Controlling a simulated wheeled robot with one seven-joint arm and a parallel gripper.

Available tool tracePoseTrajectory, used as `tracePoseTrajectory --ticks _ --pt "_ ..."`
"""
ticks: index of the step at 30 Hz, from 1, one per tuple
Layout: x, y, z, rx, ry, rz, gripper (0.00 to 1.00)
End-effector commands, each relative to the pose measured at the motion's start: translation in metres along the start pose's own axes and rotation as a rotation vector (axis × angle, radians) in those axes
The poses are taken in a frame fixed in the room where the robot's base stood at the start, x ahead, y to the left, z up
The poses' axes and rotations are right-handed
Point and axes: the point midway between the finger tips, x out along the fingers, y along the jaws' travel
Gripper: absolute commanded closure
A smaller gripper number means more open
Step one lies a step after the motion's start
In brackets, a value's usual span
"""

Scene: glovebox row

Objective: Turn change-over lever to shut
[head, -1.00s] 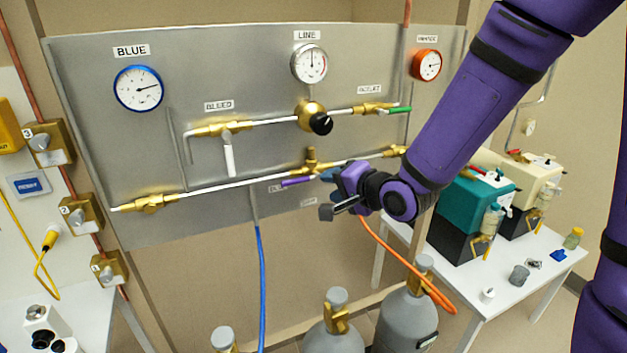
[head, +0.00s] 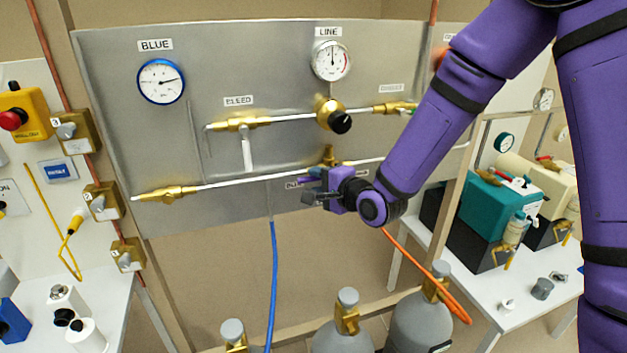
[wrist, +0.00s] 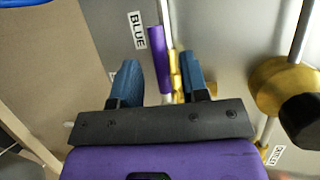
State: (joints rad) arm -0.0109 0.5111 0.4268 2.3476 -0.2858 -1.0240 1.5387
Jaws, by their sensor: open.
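The change-over lever is a purple handle (wrist: 157,58) at a brass valve (wrist: 174,75) on the panel's lower pipe. In the head view the brass valve (head: 329,157) shows just above my gripper (head: 318,183), and the lever is largely hidden behind the fingers. In the wrist view my gripper (wrist: 162,80) is open, its blue fingers on either side of the lever's near end and valve. A BLUE label (wrist: 137,33) is beside the lever.
A white bleed lever (head: 247,153) hangs left of my gripper. A black regulator knob (head: 340,123) sits above it, and is close at right in the wrist view (wrist: 302,118). Gas cylinders (head: 347,318), a blue hose (head: 273,275) and an orange hose (head: 430,270) are below.

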Motion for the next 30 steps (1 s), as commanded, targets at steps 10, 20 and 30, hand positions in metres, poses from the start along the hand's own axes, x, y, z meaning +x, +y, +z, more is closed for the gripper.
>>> tracePoseTrajectory --ticks 10,20,30 --pt "0.02 0.0 0.0 -0.001 0.001 0.0 0.59" --pt "0.019 0.0 0.0 -0.001 0.001 0.0 0.91" --pt "0.02 0.003 0.0 -0.045 0.011 0.019 1.0"
